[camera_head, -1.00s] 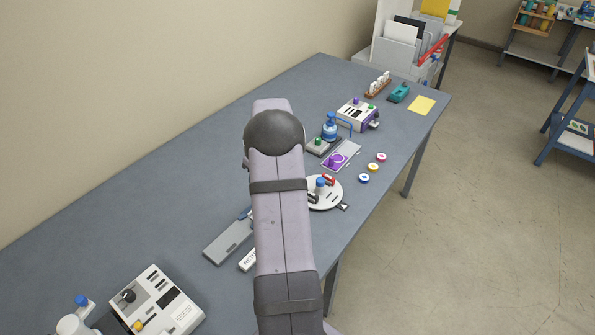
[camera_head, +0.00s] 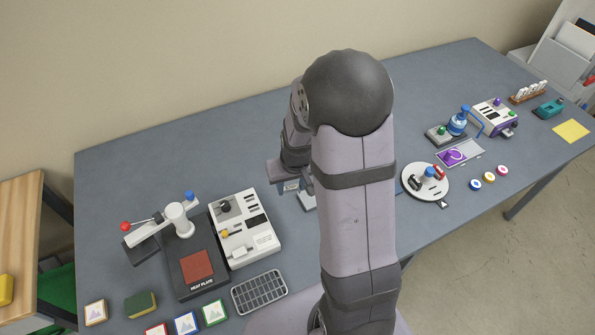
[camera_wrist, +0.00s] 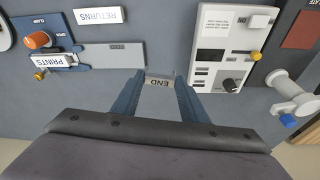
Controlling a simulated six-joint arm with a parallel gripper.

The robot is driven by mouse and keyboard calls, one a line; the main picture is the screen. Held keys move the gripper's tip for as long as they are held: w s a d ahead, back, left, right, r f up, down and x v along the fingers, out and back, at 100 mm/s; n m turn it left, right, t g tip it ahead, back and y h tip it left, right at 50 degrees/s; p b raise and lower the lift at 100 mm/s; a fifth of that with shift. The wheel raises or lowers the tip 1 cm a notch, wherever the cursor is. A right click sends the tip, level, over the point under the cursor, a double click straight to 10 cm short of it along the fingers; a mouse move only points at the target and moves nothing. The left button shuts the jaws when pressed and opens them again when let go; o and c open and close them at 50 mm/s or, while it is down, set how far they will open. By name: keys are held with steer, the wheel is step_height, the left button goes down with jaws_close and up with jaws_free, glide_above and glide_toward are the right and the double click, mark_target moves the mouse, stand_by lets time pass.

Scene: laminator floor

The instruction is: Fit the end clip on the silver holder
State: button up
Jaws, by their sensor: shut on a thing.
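My gripper (camera_wrist: 160,76) is shut on the end clip (camera_wrist: 160,83), a small light piece marked END, held between the two blue fingers. The silver holder (camera_wrist: 122,57), a flat grey bar, lies on the table to the left of the fingertips in the wrist view. A blue clamp with an orange knob (camera_wrist: 38,40) and a white PRINTS label (camera_wrist: 54,61) stand at its left end. In the head view my arm hides most of the holder, and the clip cannot be made out. I cannot tell how high the clip is above the table.
A white control box (camera_head: 243,228) and a heat press with a white post (camera_head: 178,220) stand to the left in the head view. A round white turntable (camera_head: 425,182) is at the right.

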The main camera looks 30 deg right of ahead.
steer(key=w+d+f+m+g+h+b, duration=0.1)
steer(key=d+m+b, duration=0.1)
steer(key=d+m, duration=0.6)
steer(key=w+d+f+m+g+h+b, duration=0.1)
steer(key=w+d+f+m+b, duration=0.1)
steer(key=d+m, duration=0.6)
steer(key=d, duration=0.7)
steer(key=shift+w+d+g, duration=0.2)
steer(key=shift+d+g, duration=0.05)
steer(key=shift+g, duration=0.15)
steer(key=shift+f, duration=0.25)
steer(key=shift+a+b+x, duration=0.2)
steer(key=shift+b+x, duration=0.45)
steer(key=shift+x, duration=0.25)
steer(key=shift+a+b+x, duration=0.2)
steer(key=shift+b+x, duration=0.45)
steer(key=shift+x, duration=0.3)
steer(key=shift+a+b+x, duration=0.15)
steer(key=shift+b+x, duration=0.5)
steer(key=shift+x, duration=0.25)
steer(key=shift+f, duration=0.1)
steer(key=shift+b+x, duration=0.9)
steer(key=shift+b, duration=0.4)
stand_by(0.9)
